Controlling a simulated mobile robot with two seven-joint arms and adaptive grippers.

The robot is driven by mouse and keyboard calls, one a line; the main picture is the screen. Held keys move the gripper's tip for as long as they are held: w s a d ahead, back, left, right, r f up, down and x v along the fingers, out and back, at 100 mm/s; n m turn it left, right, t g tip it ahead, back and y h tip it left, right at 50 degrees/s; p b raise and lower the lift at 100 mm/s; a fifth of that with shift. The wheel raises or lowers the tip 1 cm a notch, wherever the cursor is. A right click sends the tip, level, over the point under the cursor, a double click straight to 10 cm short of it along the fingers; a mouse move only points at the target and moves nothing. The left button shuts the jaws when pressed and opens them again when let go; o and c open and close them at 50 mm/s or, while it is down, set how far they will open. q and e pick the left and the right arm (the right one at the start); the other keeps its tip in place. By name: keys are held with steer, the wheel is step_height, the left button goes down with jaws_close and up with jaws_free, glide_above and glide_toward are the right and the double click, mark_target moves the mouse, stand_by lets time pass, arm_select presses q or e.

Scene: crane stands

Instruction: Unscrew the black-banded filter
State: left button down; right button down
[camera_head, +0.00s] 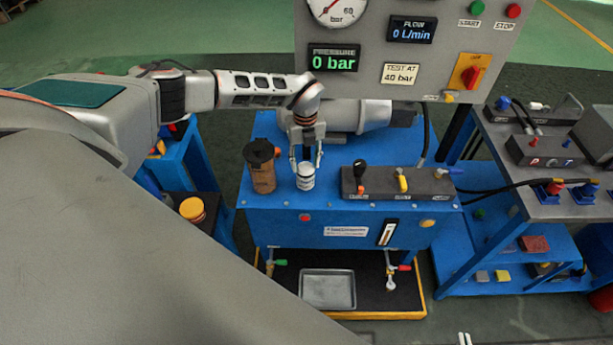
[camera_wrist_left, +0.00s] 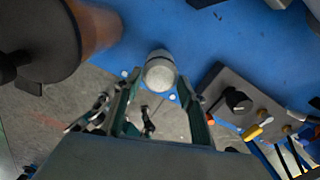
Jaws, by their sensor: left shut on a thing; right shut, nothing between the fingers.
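The filter (camera_head: 305,180) is a small white canister with dark marking near its top, upright on the blue stand (camera_head: 330,215). My left gripper (camera_head: 306,158) comes down over it from above, shut on its upper part. In the left wrist view the filter's round pale top (camera_wrist_left: 161,74) lies between the finger ends of my left gripper (camera_wrist_left: 163,100). Its threads and seat are hidden. Two pale tips of my right gripper (camera_head: 465,339) show at the bottom edge, close together and empty, far from the filter.
A brown cylinder with a black top (camera_head: 261,172) stands close left of the filter. A valve block with levers (camera_head: 385,186) is close right. The gauge panel (camera_head: 385,75) rises behind. A metal tray (camera_head: 328,289) lies below. A yellow-topped canister (camera_head: 192,209) stands at left.

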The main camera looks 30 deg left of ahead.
arm_select(q)
steer(key=n, duration=0.5)
stand_by(0.4)
steer(key=shift+n, duration=0.6)
steer(key=n, duration=0.4)
steer(key=n, duration=0.2)
steer(key=shift+n, duration=1.6)
steer(key=shift+r, duration=0.25)
